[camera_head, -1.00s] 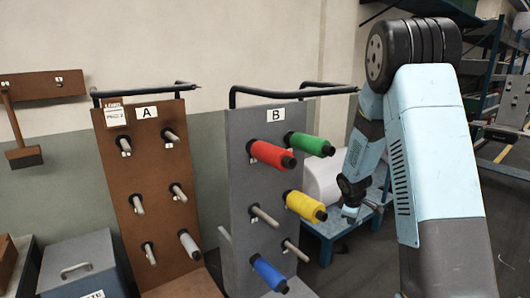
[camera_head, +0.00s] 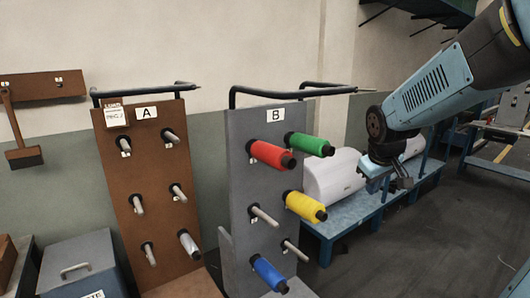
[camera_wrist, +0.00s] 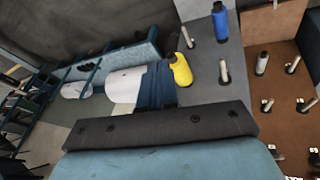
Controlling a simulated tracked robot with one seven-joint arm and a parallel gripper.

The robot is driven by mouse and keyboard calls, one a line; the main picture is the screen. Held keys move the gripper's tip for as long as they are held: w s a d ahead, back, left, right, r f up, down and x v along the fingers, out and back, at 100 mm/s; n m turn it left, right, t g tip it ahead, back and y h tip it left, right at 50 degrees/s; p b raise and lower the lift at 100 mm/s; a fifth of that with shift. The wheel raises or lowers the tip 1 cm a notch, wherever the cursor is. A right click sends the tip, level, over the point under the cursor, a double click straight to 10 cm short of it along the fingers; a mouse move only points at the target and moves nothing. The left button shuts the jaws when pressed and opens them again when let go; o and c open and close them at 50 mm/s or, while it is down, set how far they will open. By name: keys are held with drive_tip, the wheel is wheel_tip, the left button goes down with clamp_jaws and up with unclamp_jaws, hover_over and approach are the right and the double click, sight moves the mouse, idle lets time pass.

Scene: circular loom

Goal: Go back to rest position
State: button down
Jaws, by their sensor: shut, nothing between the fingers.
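My gripper (camera_head: 384,184) is at the right in the head view, in front of the blue bench and to the right of panel B. It is shut and empty, apart from the panels. In the wrist view my gripper's fingers (camera_wrist: 157,88) show as a dark blue shape beyond the dark wrist edge. Grey panel B (camera_head: 240,180) holds a red spool (camera_head: 270,155), a green spool (camera_head: 308,144), a yellow spool (camera_head: 304,206) and a blue spool (camera_head: 268,272) on its pegs. Two of its pegs are bare.
Brown panel A (camera_head: 120,180) stands left of panel B and has a whitish spool (camera_head: 188,244) at its lower right. A blue bench (camera_head: 340,222) with white rolls (camera_head: 333,178) stands behind my gripper. The floor at the lower right is clear.

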drive_tip(key=s+a+r+m, duration=0.2)
drive_tip(key=s+r, duration=0.1)
drive_tip(key=s, duration=0.6)
drive_tip(key=s+a+r+m+y, duration=0.1)
drive_tip(key=s+a+r+m, duration=0.1)
drive_tip(key=s, duration=0.7)
drive_tip(key=shift+s+a+r+t, duration=0.2)
drive_tip(key=shift+r+t, duration=0.2)
drive_tip(key=shift+r, duration=0.05)
